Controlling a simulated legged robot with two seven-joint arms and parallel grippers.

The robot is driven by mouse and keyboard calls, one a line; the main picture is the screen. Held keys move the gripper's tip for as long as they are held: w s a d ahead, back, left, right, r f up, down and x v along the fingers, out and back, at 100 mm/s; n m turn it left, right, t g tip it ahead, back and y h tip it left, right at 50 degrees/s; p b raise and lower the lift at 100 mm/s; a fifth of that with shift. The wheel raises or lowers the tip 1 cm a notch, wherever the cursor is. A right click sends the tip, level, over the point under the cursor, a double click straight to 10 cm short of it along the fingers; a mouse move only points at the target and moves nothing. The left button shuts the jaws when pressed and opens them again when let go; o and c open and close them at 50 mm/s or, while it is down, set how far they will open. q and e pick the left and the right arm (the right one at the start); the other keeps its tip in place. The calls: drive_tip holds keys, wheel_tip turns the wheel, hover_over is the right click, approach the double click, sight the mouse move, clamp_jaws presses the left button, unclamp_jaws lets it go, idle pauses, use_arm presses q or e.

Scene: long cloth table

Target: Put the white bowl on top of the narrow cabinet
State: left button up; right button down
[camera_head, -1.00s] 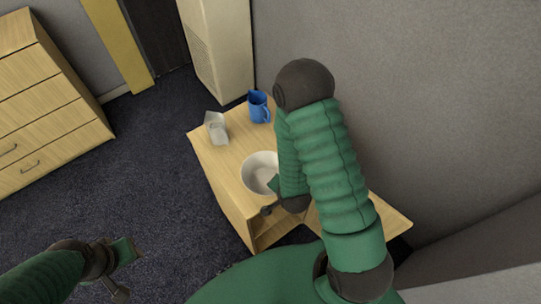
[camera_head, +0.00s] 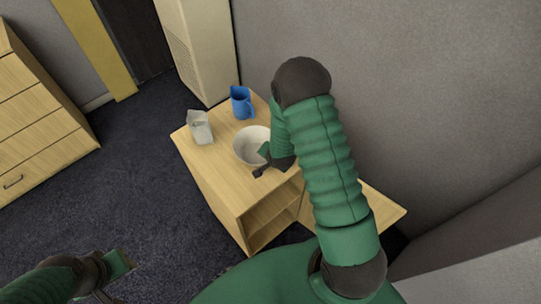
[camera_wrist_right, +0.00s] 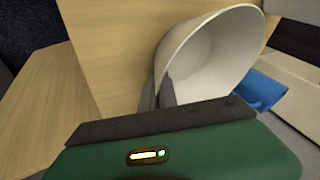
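The white bowl (camera_head: 246,143) is over the light wooden cabinet with open shelves (camera_head: 220,190). My right gripper (camera_head: 262,162) is at its near right side. In the right wrist view the bowl (camera_wrist_right: 215,50) looks tilted, and the grey fingers (camera_wrist_right: 158,92) are on either side of its wall, shut on it. I cannot tell whether the bowl's base touches the cabinet top. A chest of drawers (camera_head: 40,120) stands at the far left; I cannot tell which piece is the narrow cabinet. My left gripper (camera_head: 112,280) is low at the left, apart from everything; its fingers are unclear.
A tall cream unit (camera_head: 195,45) stands behind, and a grey wall (camera_head: 420,100) rises at the right. Dark carpet (camera_head: 120,190) lies open between the furniture.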

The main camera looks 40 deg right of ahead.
drive_tip(key=shift+w+a+f, duration=0.1)
drive_tip(key=shift+a+f, duration=0.05)
drive_tip(key=c, duration=1.6)
unclamp_jaws()
drive_tip(key=shift+a, duration=0.15)
drive_tip(key=shift+r, duration=0.35)
drive_tip(key=b+v, duration=0.1)
drive_tip(key=v, duration=1.1)
drive_tip(key=s+a+r+n+g, duration=0.1)
drive_tip(key=s+a+r+n, duration=0.1)
drive_tip(key=a+n, duration=0.1)
drive_tip(key=s+a+r+n+g+y, duration=0.1)
drive_tip(key=s+a+r+n, duration=0.1)
drive_tip(key=n, duration=0.4)
drive_tip(key=s+a+r+n+g+y, duration=0.1)
drive_tip(key=s+a+r+n, duration=0.2)
drive_tip(key=s+a+n, duration=0.1)
drive_tip(key=shift+a+n, duration=0.7)
drive_tip(key=shift+a, duration=0.45)
